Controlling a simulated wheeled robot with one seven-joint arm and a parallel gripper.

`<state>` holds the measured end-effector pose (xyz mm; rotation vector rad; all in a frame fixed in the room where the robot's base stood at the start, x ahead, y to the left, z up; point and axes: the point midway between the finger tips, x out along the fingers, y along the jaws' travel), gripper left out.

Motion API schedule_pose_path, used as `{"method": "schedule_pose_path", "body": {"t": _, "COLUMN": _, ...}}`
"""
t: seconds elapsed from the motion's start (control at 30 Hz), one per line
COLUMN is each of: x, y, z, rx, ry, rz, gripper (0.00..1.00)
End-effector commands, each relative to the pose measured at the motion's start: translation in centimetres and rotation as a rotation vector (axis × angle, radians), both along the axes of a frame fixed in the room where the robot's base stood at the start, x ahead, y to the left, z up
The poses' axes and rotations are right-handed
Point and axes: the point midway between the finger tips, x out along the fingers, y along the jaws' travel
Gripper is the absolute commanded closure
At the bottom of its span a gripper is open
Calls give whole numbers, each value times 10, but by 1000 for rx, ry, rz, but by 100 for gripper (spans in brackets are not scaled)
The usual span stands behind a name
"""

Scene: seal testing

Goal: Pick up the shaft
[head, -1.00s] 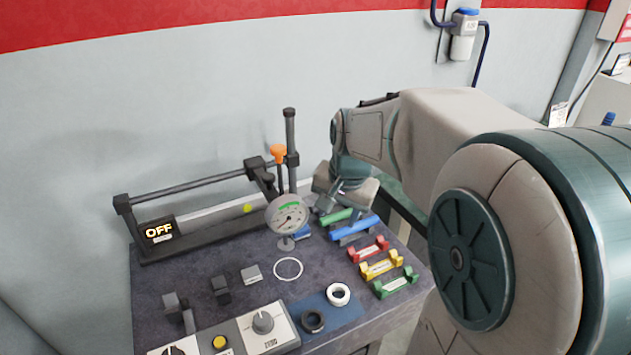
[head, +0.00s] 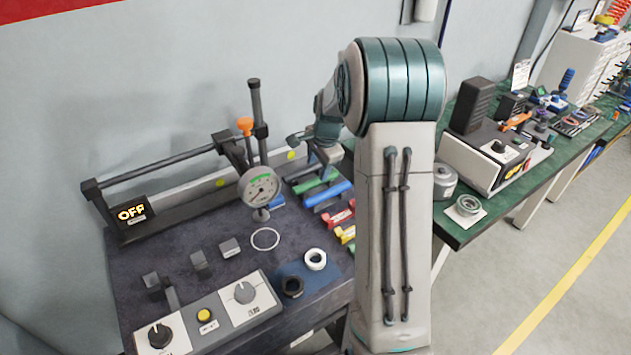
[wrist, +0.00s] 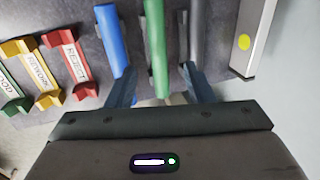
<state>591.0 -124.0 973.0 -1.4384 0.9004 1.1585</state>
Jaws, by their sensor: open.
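The task does not say which shaft. Three rods lie side by side at the back right of the bench: a blue one (head: 328,195), a green one (head: 316,182) and a grey one. The wrist view shows the blue rod (wrist: 112,40), the green rod (wrist: 156,45) and the grey rod (wrist: 196,35). My gripper (wrist: 159,72) is open and empty. Its fingers appear on either side of the green rod, the left one by the blue rod and the right one by the grey rod. I cannot tell its height above them. The arm partly hides it in the head view.
Red (wrist: 72,65), yellow (wrist: 40,75) and green (wrist: 8,90) labelled cradles stand beside the rods. A dial gauge (head: 260,187) on a post and a long rail (head: 170,155) stand close by on the left. A white ring (head: 315,259) and a black ring (head: 292,286) lie in front.

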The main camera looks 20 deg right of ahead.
Motion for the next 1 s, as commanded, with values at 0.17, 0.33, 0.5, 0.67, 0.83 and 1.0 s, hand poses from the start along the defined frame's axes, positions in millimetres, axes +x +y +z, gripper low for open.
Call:
{"method": "schedule_pose_path", "body": {"t": 0.17, "x": 3, "y": 0, "z": -11, "rx": 0, "ry": 0, "rz": 0, "gripper": 53}}
{"method": "schedule_pose_path", "body": {"t": 0.33, "x": 6, "y": -3, "z": -28, "rx": 1, "ry": 4, "rz": 1, "gripper": 53}}
{"method": "schedule_pose_path", "body": {"t": 0.5, "x": 12, "y": -4, "z": -50, "rx": 1, "ry": 2, "rz": 1, "gripper": 53}}
{"method": "schedule_pose_path", "body": {"t": 0.67, "x": 15, "y": -4, "z": -60, "rx": -1, "ry": 0, "rz": 2, "gripper": 53}}
{"method": "schedule_pose_path", "body": {"t": 0.83, "x": 15, "y": -4, "z": -60, "rx": -1, "ry": -1, "rz": 2, "gripper": 53}}
{"method": "schedule_pose_path", "body": {"t": 1.0, "x": 15, "y": -4, "z": -60, "rx": -1, "ry": 0, "rz": 2, "gripper": 86}}
